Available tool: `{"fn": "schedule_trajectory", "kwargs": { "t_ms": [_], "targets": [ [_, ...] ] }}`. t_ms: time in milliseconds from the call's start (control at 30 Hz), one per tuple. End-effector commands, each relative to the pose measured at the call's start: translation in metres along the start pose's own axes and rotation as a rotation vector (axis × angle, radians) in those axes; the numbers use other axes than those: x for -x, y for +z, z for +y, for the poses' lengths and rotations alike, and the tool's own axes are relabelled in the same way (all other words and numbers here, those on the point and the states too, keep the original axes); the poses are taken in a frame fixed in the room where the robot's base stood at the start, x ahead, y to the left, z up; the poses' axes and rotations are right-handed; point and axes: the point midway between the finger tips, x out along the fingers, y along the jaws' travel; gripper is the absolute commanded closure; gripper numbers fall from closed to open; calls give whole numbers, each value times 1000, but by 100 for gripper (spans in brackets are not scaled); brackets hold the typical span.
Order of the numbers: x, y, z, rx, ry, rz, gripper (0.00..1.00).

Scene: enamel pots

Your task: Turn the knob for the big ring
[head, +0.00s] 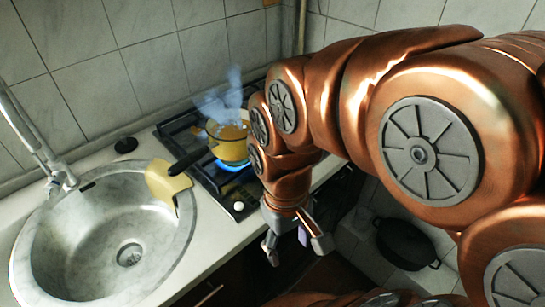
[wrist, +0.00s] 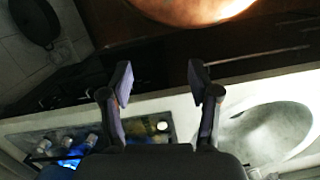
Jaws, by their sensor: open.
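The gas hob (head: 205,180) is set in the pale worktop. A yellow pot (head: 232,150) with a dark handle stands on a ring with a blue flame (head: 232,166) under it, and bluish vapour rises above. One white knob (head: 238,206) shows at the hob's front edge; the wrist view also shows this knob (wrist: 162,126). My gripper (head: 297,245) is open and empty, in front of the worktop and right of the knob. In the wrist view its fingers (wrist: 160,83) are apart, clear of the knob.
A round sink (head: 50,250) with a tap (head: 35,140) is left of the hob. A black pan (head: 405,243) is low at the right. The space before the worktop is free around my gripper.

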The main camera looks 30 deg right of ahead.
Motion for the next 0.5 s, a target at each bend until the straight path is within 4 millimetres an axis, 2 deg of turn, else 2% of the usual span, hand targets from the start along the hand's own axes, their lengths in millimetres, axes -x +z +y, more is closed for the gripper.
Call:
{"fn": "schedule_trajectory", "kwargs": {
  "t_ms": [267, 500],
  "targets": [
    [12, -86, 38, 220, -3, 42, 39],
    [20, -157, 87, 444, 11, 78, 39]
  ]
}}
